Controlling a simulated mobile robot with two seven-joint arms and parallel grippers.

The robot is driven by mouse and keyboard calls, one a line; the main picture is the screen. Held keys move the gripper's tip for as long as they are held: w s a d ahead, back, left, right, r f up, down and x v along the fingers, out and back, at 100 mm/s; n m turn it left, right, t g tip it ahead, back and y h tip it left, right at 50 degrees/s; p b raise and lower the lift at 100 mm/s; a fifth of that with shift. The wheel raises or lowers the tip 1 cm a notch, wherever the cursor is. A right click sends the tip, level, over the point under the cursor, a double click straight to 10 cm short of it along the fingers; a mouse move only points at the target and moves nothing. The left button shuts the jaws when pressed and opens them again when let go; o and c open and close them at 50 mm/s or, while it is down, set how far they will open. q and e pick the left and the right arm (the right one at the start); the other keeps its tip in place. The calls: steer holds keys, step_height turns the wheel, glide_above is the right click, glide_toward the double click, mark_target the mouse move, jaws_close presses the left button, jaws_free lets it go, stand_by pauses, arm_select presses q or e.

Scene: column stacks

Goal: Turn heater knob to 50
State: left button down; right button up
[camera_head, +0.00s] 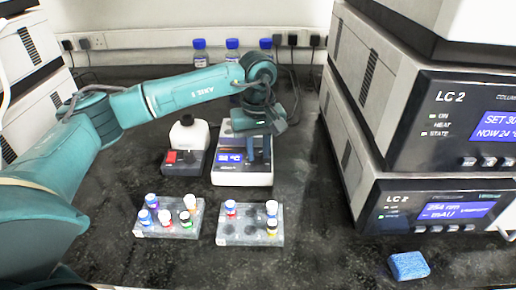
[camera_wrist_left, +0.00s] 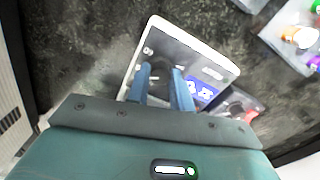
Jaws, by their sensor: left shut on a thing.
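The heater (camera_head: 242,179) is a white block with a dark front panel and a small blue display, standing mid-bench in the head view. The display's digits are too small to read surely. In the left wrist view the heater (camera_wrist_left: 203,51) lies beyond my fingers, its display to their right. My left gripper (camera_head: 258,158) reaches down to the heater's front panel, right of the display. Its blue fingers, also in the left wrist view (camera_wrist_left: 160,72), are a little apart and closed on the heater knob, which they mostly hide. My right gripper is not in view.
A small device with a red switch (camera_head: 183,162) and a white bottle stands just left of the heater. Two vial racks (camera_head: 168,229) (camera_head: 248,238) stand in front. LC instruments (camera_head: 440,205) stack at right, with a blue sponge (camera_head: 408,266) before them. Blue-capped bottles (camera_head: 200,55) stand behind.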

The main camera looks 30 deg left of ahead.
mark_target(258, 153)
arm_select(q)
steer(key=c, duration=1.2)
jaws_free()
steer(key=shift+c, duration=0.2)
step_height(258, 153, up, 13)
steer(key=p, duration=0.1)
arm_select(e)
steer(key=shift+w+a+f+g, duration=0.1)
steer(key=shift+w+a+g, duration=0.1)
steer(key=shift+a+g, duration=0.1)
arm_select(q)
steer(key=shift+r, duration=0.1)
